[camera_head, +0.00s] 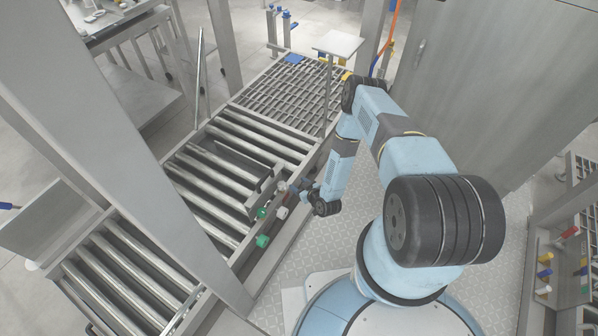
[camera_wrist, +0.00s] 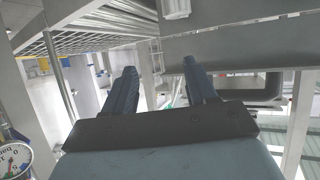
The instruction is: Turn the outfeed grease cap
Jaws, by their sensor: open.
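My gripper (camera_head: 303,188) is beside the conveyor's right side rail in the head view, close to a group of small fittings. In the wrist view its two dark blue fingers (camera_wrist: 158,70) stand apart with nothing held between them. A pale round cap (camera_head: 282,212) sits on the rail just left of and below the gripper. A pale cylinder (camera_wrist: 176,8) shows at the top edge of the wrist view, beyond the fingers; I cannot tell if it is the same cap. Two green fittings (camera_head: 262,241) (camera_head: 261,213) sit nearby on the rail. I cannot tell which fitting is the outfeed grease cap.
The roller conveyor (camera_head: 215,172) runs along the left, with a grating (camera_head: 290,92) at its far end. A steel post (camera_head: 120,150) crosses in front of the rollers. A steel cabinet (camera_head: 490,90) stands at the right. A gauge (camera_wrist: 14,160) shows in the wrist view.

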